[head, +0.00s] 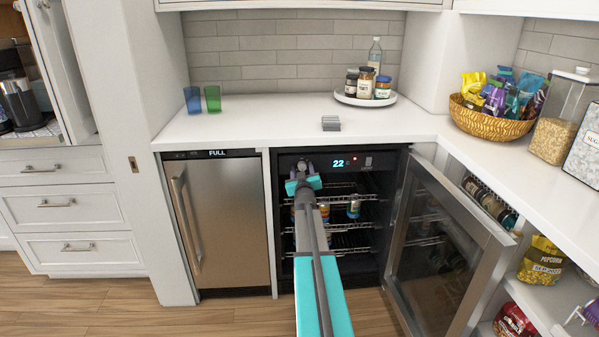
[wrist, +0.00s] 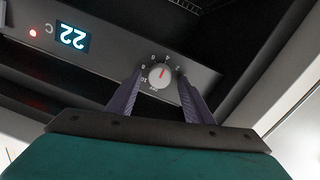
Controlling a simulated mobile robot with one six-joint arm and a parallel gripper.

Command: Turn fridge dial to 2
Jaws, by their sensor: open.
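The fridge dial (wrist: 160,76) is a small round knob with a red pointer mark and tiny numbers around it, on the control panel. Which number it points to is too small to tell. My gripper (wrist: 159,84) is open, with one purple finger on each side of the dial. Whether the fingers touch it cannot be told. The panel's display (wrist: 72,37) reads 22 and C, upside down in the wrist view, beside a red light (wrist: 33,33).
The glass fridge door (head: 452,250) stands open to the right of my arm. A closed steel appliance (head: 222,225) marked FULL is on the left. Cans (head: 353,207) stand on the wire shelves. The counter (head: 270,115) above holds a grey block (head: 331,123).

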